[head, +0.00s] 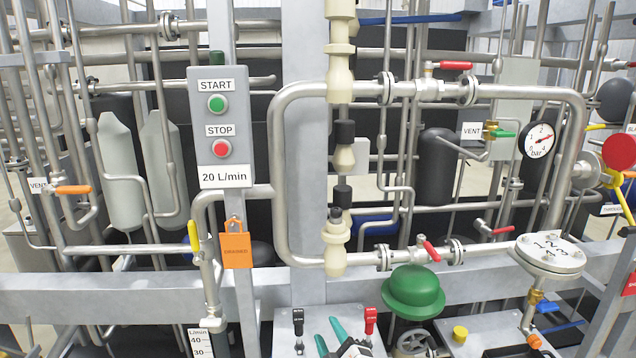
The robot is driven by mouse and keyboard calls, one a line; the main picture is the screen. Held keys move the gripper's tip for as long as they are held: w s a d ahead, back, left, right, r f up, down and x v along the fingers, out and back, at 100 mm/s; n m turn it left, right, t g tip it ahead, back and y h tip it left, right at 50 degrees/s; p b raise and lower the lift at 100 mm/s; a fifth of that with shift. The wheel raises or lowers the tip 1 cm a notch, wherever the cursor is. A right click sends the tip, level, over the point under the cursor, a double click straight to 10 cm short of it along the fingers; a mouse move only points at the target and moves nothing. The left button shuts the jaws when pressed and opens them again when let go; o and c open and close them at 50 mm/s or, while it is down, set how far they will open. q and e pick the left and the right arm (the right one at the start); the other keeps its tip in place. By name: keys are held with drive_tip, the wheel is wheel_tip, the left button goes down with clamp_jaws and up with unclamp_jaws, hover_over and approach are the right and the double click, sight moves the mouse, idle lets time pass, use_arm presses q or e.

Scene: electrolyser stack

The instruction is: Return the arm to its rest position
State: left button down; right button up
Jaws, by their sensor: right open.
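My right gripper (327,330) shows at the bottom edge of the head view, just right of centre. Its two teal fingers stand apart, and I see nothing between them. It is in front of a grey panel (284,332), between a black clip-like part (298,320) and a red one (370,320). Most of its body and the right arm are cut off by the bottom edge. I cannot tell whether the fingers touch the panel. My left gripper is not in view.
A steel pipe loop (283,160) with red-handled valves (431,251) stands ahead. A START/STOP box (219,125) is at left. A green dome (413,290), a handwheel (412,342) and a round-topped fitting (550,252) stand to the gripper's right. A grey beam (130,291) crosses behind.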

drive_tip(key=s+d+f+m+g+h, duration=0.3)
drive_tip(key=s+d+f+m+h, duration=0.2)
drive_tip(key=s+d+f+m, duration=0.3)
drive_tip(key=s+d+f+m+g, duration=0.1)
drive_tip(key=s+d+f+g, duration=0.2)
drive_tip(key=s, duration=0.6)
drive_tip(key=s+d+m+g, duration=0.2)
drive_tip(key=s+d+g, duration=0.2)
drive_tip(key=s, duration=0.5)
drive_tip(key=s+d+f+m+g, duration=0.1)
drive_tip(key=s+d+f+g, duration=0.2)
drive_tip(key=s, duration=0.6)
wheel_tip(320, 180, down, 25)
drive_tip(key=g+b, duration=0.1)
drive_tip(key=g, duration=0.1)
drive_tip(key=s+d+f+g+b, duration=0.1)
drive_tip(key=s+d+f, duration=0.2)
drive_tip(key=s+f, duration=1.4)
drive_tip(key=shift+s+f+h, duration=0.25)
drive_tip(key=shift+f+h, duration=0.05)
drive_tip(key=shift+f, duration=0.4)
